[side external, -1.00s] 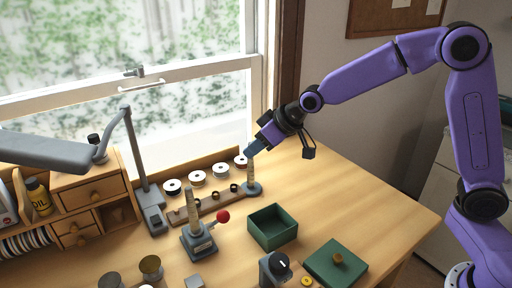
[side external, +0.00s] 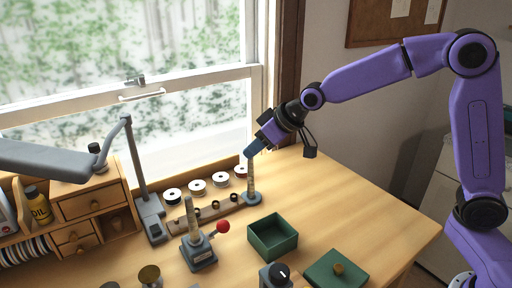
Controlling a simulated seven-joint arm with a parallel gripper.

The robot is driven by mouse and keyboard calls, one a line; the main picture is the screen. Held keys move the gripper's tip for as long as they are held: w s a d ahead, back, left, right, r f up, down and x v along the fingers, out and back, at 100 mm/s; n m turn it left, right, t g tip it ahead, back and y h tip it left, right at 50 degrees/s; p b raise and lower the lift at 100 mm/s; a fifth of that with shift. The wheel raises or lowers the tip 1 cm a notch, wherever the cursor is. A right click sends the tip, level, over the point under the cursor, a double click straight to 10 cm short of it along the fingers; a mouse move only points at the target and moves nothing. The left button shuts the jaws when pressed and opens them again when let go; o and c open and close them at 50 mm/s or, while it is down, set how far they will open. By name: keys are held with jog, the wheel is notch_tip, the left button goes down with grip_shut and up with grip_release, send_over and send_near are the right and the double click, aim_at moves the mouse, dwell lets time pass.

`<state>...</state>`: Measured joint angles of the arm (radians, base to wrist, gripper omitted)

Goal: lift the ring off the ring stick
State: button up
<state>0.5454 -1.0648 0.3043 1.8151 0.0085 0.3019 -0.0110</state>
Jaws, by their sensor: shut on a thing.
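The ring stick (side external: 251,180), a slim pale tapered post on a round grey base, stands upright at the back of the bench, at the right end of a wooden strip. My gripper (side external: 250,153) is at the top of this stick, tilted down to the left, with its blue fingers closed together. The ring is too small to make out and is hidden between the fingertips. I cannot tell whether it is still around the stick's tip or just clear of it.
A second tapered post (side external: 193,222) with a red-knobbed lever (side external: 223,227) stands front left. A green open box (side external: 272,237) and a green lid (side external: 338,270) lie in front. Several spools (side external: 197,187) line the back. A lamp (side external: 140,180) stands left; the bench's right side is clear.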

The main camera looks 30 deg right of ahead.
jog(key=shift+r, duration=1.35)
